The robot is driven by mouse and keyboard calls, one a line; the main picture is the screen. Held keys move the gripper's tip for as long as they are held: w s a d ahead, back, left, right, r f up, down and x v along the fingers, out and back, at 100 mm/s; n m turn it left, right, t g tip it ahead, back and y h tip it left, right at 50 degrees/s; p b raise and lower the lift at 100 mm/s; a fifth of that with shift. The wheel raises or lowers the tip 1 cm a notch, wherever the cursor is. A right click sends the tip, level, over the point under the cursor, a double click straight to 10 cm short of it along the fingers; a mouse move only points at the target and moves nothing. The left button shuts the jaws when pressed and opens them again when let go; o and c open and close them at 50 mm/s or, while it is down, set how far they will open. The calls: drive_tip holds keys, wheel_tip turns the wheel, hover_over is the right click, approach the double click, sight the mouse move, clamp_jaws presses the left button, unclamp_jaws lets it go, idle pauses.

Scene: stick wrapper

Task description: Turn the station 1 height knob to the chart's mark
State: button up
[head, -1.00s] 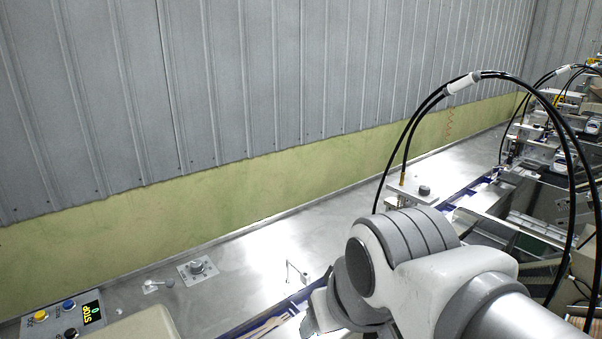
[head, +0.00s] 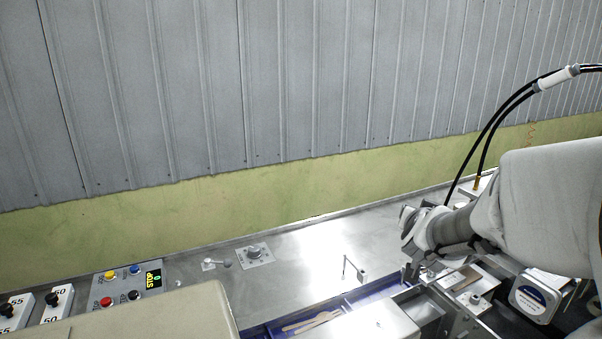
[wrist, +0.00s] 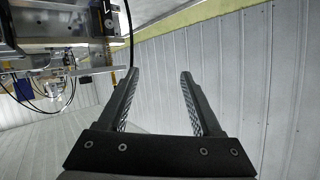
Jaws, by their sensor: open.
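My gripper (wrist: 160,76) is open in the wrist view, with nothing between its two ribbed fingers; they point toward the ribbed wall. In the head view my arm reaches in from the right over the machine, and the fingers are not clearly seen. A small round knob (head: 475,298) sits on a plate of the machine, below my arm. Another round knob (head: 254,254) stands on a square plate on the steel bench. I cannot tell which, if either, is the station 1 height knob. No chart or mark is readable in these frames.
A control panel (head: 127,287) with coloured buttons and a lit display is at lower left, beside white dial boxes (head: 58,303). A beige cover (head: 160,318) stands in front. A blue tray (head: 315,318) holds wooden sticks. The steel bench (head: 320,240) is mostly clear. Black hoses arch at right.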

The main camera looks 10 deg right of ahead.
drive_tip(key=s+d+m+g+h+b, duration=0.1)
drive_tip(key=s+d+m+g+h, duration=0.2)
drive_tip(key=d+h, duration=0.8)
drive_tip(key=w+d, duration=0.3)
drive_tip(key=d, duration=0.2)
drive_tip(key=w+d+y, duration=0.1)
drive_tip(key=w+d, duration=0.2)
drive_tip(key=d, duration=0.3)
drive_tip(key=w+d+y, duration=0.1)
drive_tip(key=w+d, duration=0.2)
drive_tip(key=d, duration=0.2)
drive_tip(key=shift+d+r+p, duration=0.1)
drive_tip(key=shift+d+p, duration=0.05)
drive_tip(key=shift+p, duration=0.25)
clamp_jaws()
